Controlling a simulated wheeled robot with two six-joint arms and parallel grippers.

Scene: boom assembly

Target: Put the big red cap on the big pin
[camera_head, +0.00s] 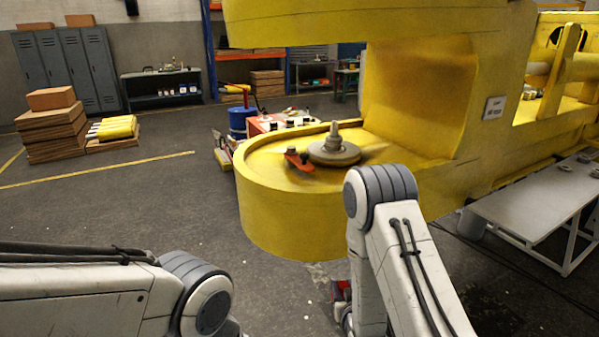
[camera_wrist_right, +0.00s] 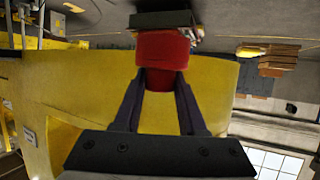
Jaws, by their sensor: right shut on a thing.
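The big pin (camera_head: 333,139) stands upright with its grey round flange on the rounded end of the yellow boom (camera_head: 290,215). An orange-red bracket (camera_head: 298,160) lies beside the flange. The big red cap (camera_wrist_right: 162,52) shows in the right wrist view, between the fingertips of my right gripper (camera_wrist_right: 160,78), which is shut on it. The yellow boom's side fills the background there, and the pin does not show in that view. In the head view my right forearm hides most of that gripper. My left arm shows at lower left, with its gripper out of view.
A dark block (camera_wrist_right: 163,19) shows just beyond the cap in the right wrist view. A red table (camera_head: 270,124) and a blue drum (camera_head: 240,118) stand behind the boom. A grey bench (camera_head: 535,208) is at right.

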